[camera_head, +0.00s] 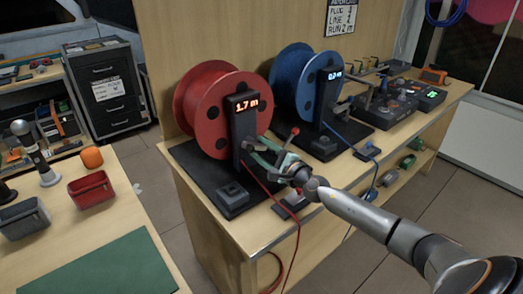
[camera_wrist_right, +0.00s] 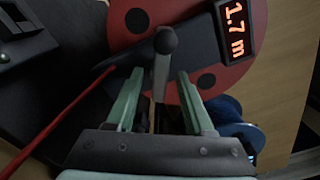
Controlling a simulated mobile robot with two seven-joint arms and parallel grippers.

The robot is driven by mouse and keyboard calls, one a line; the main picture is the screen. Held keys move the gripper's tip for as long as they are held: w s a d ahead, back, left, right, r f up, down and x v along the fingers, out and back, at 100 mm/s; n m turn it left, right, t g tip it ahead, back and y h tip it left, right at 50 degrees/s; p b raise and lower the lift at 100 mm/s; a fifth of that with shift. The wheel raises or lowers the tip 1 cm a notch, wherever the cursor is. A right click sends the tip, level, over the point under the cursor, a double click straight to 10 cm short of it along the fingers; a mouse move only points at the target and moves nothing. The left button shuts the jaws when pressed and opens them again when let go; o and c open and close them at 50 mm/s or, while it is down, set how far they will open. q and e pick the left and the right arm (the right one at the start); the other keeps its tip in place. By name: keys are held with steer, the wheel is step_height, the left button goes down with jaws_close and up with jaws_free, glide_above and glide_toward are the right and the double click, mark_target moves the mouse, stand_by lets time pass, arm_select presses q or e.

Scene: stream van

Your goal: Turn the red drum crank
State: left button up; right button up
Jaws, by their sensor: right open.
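The red drum (camera_head: 205,115) stands on a black base on the bench, behind a dark post whose display (camera_head: 242,104) reads 1.7 m. My right gripper (camera_head: 256,152), with pale green fingers, is at the right side of this post. In the wrist view the right gripper (camera_wrist_right: 159,75) is open, with a grey bar (camera_wrist_right: 160,78) topped by a dark round knob (camera_wrist_right: 165,41) between its fingers; this looks like the crank. Contact with the fingers cannot be told. In the head view the crank is mostly hidden by the gripper. My left gripper is not in view.
A blue drum (camera_head: 287,78) with its own post stands to the right. A lever with a red knob (camera_head: 295,131) rises just beyond my right gripper. A red cable (camera_head: 298,235) hangs over the bench's front edge. A side table with a red bin (camera_head: 90,193) is at the left.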

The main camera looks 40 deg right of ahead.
steer(key=shift+c, duration=0.5)
jaws_close()
steer(key=shift+m, duration=0.5)
